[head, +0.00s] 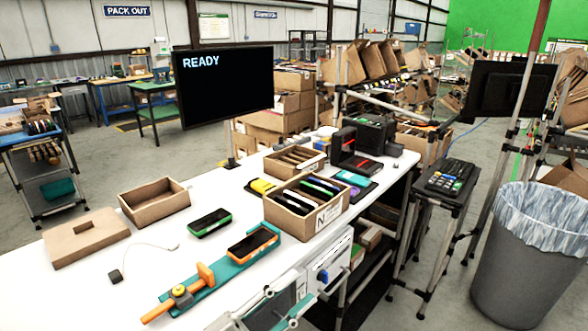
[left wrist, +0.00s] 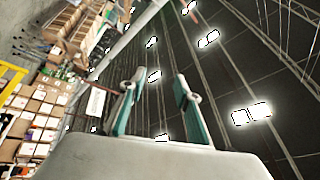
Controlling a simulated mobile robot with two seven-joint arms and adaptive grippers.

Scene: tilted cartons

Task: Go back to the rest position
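My left gripper (head: 283,307) is low in the head view, at the front edge of the white table (head: 215,180). It appears empty and holds nothing that I can see. In the left wrist view the left gripper (left wrist: 156,92) has its two teal-padded fingers apart, with only the dark roof and lamps behind them. My right gripper is not in view.
On the table stand an open carton (head: 154,201), a carton of devices (head: 306,205), a green-edged device (head: 210,222) and a teal fixture (head: 222,281). A monitor (head: 225,85) stands behind. A lined bin (head: 525,255) and keypad stand (head: 447,186) are at right.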

